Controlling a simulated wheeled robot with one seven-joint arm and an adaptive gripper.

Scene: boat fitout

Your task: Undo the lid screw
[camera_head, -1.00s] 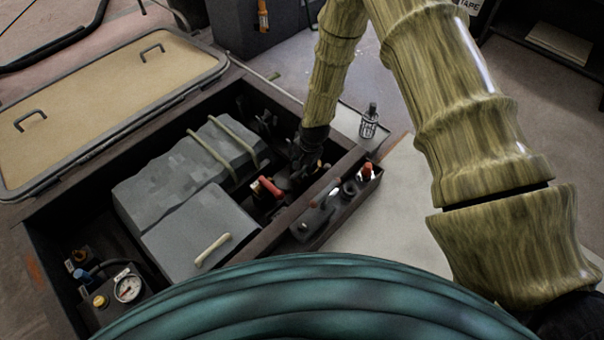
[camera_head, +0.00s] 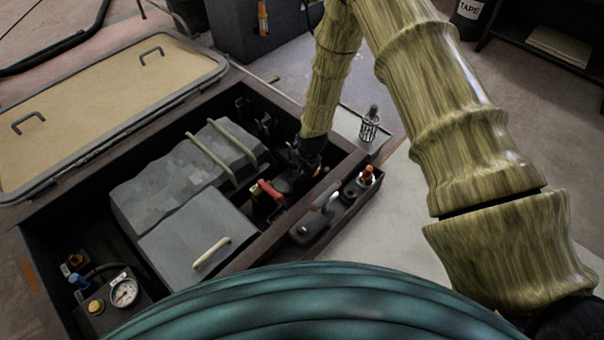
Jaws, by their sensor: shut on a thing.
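My gripper (camera_head: 298,172) reaches down into the right end of the open dark compartment (camera_head: 232,267), beside a red-handled part (camera_head: 268,190). The fingers are dark against the dark interior, and what they are shut on is mostly hidden. The lid screw cannot be made out. A large tan panel with two handles (camera_head: 95,98) lies flat to the left of the compartment.
Grey boxes (camera_head: 185,168) with pale straps and a handle fill the compartment's middle. A gauge (camera_head: 124,292) sits at its near left. A tray of tools (camera_head: 315,226) stands at the right rim.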

